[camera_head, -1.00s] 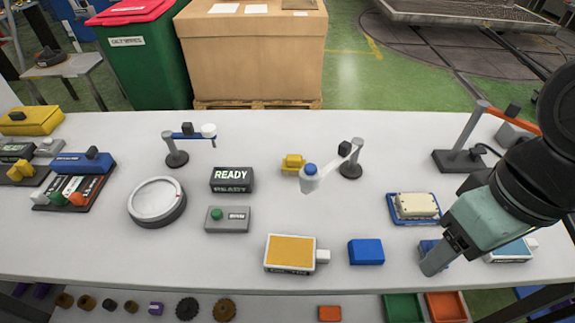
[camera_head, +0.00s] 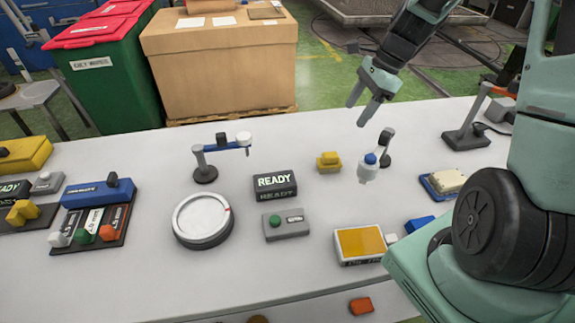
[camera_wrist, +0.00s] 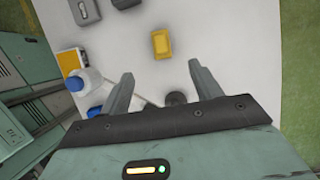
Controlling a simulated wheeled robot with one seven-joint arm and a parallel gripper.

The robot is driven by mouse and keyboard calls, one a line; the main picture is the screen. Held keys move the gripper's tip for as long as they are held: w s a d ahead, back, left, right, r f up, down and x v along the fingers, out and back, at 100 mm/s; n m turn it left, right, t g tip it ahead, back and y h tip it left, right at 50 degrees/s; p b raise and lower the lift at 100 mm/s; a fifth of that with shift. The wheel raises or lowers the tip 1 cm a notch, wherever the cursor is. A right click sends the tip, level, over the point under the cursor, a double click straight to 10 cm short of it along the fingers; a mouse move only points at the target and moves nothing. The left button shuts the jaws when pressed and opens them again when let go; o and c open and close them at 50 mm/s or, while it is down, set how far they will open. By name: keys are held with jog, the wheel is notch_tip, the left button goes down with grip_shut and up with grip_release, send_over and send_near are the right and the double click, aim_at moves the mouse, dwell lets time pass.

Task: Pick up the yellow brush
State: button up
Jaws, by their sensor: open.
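The yellow brush (camera_head: 328,162) is a small yellow block with a raised top. It rests on the white table, right of the black READY sign. In the wrist view the yellow brush (camera_wrist: 161,44) lies beyond the fingertips, near the middle of the gap's line. My gripper (camera_head: 357,113) is open and empty, raised above the table's far side, up and to the right of the brush in the head view. Both fingers of my gripper (camera_wrist: 160,72) show apart, with nothing between them and no contact with the brush.
A blue-capped white bottle (camera_head: 368,169) at a small stand is right of the brush. The READY sign (camera_head: 275,185) and a grey button box (camera_head: 286,224) stand to the left. A small swing-arm stand (camera_head: 205,172) and round turntable (camera_head: 203,220) are further left.

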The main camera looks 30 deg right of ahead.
aim_at(330, 155)
jog(key=p+x, duration=0.1)
jog(key=x, duration=1)
jog(key=shift+w+a+f+p, duration=0.1)
jog(key=shift+w+f+p, duration=0.05)
jog(key=shift+f+p, duration=0.25)
jog(key=shift+s+p+x, duration=0.15)
jog(key=shift+p+x, duration=0.3)
jog(key=shift+x, duration=0.6)
jog(key=shift+s+p+x, duration=0.15)
jog(key=shift+p+x, duration=0.25)
jog(key=shift+x, duration=0.65)
jog(key=shift+w+a+f, duration=0.1)
jog(key=shift+w+f, duration=0.05)
jog(key=shift+f, duration=0.65)
jog(key=c, duration=1.1)
